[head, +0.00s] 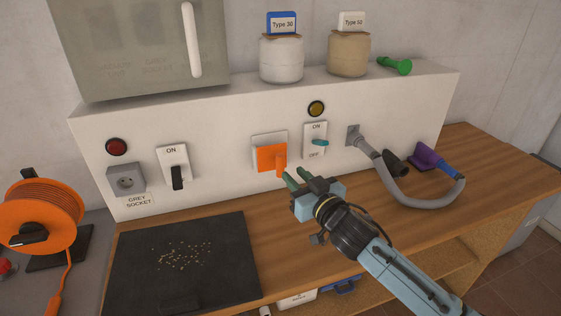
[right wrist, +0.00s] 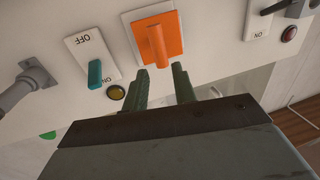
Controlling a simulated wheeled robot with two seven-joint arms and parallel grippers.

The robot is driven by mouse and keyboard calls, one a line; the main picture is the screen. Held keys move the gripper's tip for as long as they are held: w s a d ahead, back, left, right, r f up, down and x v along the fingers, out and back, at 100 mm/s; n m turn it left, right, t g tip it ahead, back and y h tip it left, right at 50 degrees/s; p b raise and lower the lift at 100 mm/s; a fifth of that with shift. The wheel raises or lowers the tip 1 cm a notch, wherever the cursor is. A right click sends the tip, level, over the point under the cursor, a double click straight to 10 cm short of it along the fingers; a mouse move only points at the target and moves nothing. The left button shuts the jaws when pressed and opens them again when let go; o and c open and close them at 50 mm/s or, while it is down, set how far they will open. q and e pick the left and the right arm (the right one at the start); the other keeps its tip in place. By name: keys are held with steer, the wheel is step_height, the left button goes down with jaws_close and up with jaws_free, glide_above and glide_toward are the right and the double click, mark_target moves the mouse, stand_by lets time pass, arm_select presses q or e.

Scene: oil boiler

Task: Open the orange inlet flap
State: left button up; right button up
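The orange inlet flap (head: 267,157) sits on a white frame (head: 268,138) on the white wall panel, with an orange handle (head: 281,163) sticking out from its right part. The flap looks flat against its frame. In the right wrist view, which is upside down, the flap (right wrist: 174,28) and its handle (right wrist: 157,45) are just beyond my fingers. My right gripper (head: 297,177) is in front of the panel, just below and right of the handle. Its two green fingers (right wrist: 162,84) are apart with nothing between them. My left gripper is not in view.
A teal-lever ON/OFF switch (head: 315,141) and a grey hose (head: 410,201) are to the right of the flap. A black-lever switch (head: 174,166) and grey socket (head: 126,181) are left. A dark mat (head: 205,285) with pellets lies on the wooden counter (head: 270,226).

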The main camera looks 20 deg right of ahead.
mark_target(283, 163)
steer(key=x, duration=0.7)
steer(key=shift+w+a, duration=0.1)
steer(key=shift+w, duration=0.3)
jaws_close()
